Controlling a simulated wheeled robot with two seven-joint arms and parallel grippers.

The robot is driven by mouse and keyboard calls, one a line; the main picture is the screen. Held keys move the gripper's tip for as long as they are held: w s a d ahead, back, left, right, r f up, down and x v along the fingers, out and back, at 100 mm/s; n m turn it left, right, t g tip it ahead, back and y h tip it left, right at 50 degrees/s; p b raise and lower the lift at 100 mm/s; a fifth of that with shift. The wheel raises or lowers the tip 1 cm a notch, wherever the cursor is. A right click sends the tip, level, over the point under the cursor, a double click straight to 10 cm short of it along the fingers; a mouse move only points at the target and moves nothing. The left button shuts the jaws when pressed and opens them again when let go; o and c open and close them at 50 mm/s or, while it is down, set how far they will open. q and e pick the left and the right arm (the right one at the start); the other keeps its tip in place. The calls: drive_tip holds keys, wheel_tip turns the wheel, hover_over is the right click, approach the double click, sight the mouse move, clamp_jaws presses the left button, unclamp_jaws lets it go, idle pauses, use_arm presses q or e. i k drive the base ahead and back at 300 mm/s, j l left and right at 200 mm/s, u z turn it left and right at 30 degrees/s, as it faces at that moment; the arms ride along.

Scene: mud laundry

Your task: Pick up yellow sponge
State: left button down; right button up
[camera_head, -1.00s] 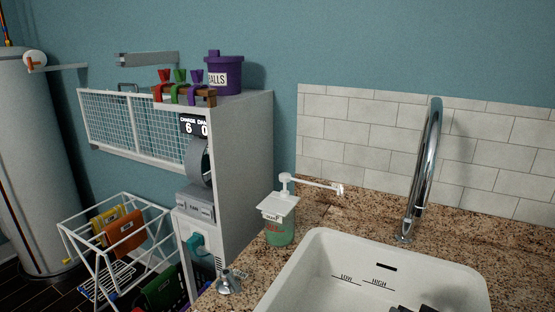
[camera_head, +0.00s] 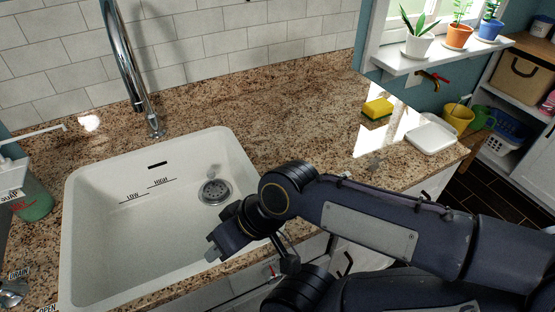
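The yellow sponge (camera_head: 377,108) has a green underside and lies on the granite counter, right of the sink and near the back. A bright patch of window light falls beside it. My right gripper (camera_head: 214,250) is over the front right part of the sink, well to the left of the sponge and nearer to me. It is seen from behind and side, and its finger gap does not show clearly. Nothing is seen held in it. My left gripper is not in view.
The white sink (camera_head: 110,178) has a tall chrome faucet (camera_head: 128,75). A white dish (camera_head: 432,138) sits right of the sponge. The soap bottle (camera_head: 32,197) stands at left. A windowsill (camera_head: 436,48) with potted plants is above. The counter (camera_head: 290,90) behind the sink is clear.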

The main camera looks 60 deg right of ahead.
sight(379, 109)
drive_tip(key=z, duration=0.5)
drive_tip(key=l+z, duration=0.1)
drive_tip(key=z, duration=0.35)
drive_tip(key=l+z, duration=0.1)
drive_tip(key=z, duration=0.9)
drive_tip(key=k+l, duration=0.05)
drive_tip(key=l, duration=0.05)
